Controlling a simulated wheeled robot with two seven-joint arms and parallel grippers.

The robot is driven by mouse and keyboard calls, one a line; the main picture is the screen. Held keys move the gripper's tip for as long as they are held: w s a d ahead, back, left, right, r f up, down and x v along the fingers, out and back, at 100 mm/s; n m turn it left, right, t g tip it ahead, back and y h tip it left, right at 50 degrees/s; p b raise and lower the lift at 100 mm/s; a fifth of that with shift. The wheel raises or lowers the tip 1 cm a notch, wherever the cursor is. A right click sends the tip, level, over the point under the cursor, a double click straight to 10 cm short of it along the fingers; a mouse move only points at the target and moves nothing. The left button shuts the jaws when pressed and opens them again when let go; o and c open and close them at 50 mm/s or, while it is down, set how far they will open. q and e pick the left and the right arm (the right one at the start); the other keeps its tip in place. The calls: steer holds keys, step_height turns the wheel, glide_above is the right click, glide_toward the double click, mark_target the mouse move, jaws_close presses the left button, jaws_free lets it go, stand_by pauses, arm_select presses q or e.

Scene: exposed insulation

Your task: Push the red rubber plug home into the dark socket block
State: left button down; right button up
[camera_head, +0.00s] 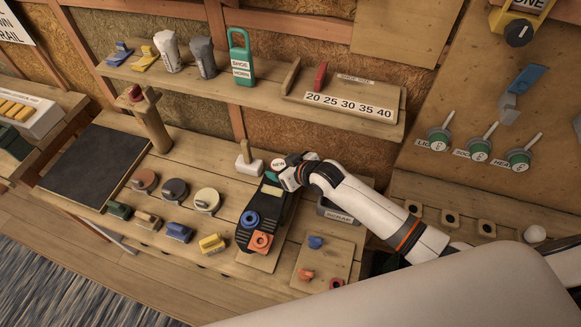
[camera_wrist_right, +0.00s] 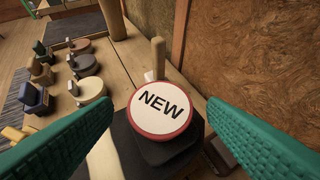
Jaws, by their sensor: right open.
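A round plug with a red rim and a white face marked NEW (camera_wrist_right: 160,108) is in the middle of the right wrist view. It stands over a dark block (camera_wrist_right: 170,150), which I take as the socket block. I cannot tell how deep the plug sits. The NEW face (camera_head: 278,163) also shows small in the head view, beside my right gripper (camera_head: 284,174). That gripper is open, its green ribbed fingers apart on either side of the plug in the wrist view, with no contact visible. My left gripper is not in view.
A black unit (camera_head: 247,239) with blue and orange rings lies in front of my gripper. Round knobs (camera_head: 206,200) and small coloured blocks stand to the left. A wooden post (camera_head: 152,122) with a red top stands farther left. A shelf (camera_head: 215,100) runs behind.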

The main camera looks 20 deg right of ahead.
steer(key=v, duration=1.1)
steer(key=shift+s+r+b, duration=0.25)
steer(key=shift+b, duration=0.15)
